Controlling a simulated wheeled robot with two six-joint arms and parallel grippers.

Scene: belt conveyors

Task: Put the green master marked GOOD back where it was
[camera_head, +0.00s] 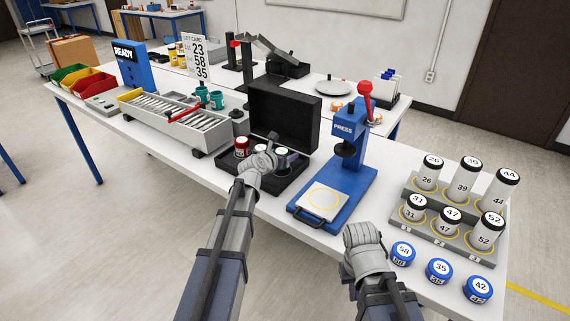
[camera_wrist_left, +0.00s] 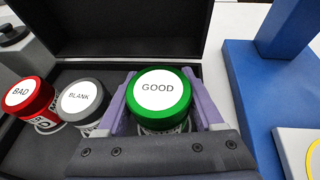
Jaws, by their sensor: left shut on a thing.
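The green master marked GOOD (camera_wrist_left: 160,92) is upright between the purple fingers of my left gripper (camera_wrist_left: 162,108). My left gripper also shows over the open black case (camera_head: 249,166) in the head view. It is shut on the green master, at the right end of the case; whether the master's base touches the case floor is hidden. Beside it in the case stand a grey master marked BLANK (camera_wrist_left: 82,101) and a red master marked BAD (camera_wrist_left: 30,98). My right gripper (camera_head: 350,286) is low near the table's front edge, its fingers mostly hidden by its wrist.
The blue press (camera_head: 345,190) stands just right of the case. The case lid (camera_head: 285,118) stands open behind. Blue-capped jars (camera_head: 438,270) and a rack of numbered cylinders (camera_head: 450,225) are at right. A tray of rods (camera_head: 172,117) is at left.

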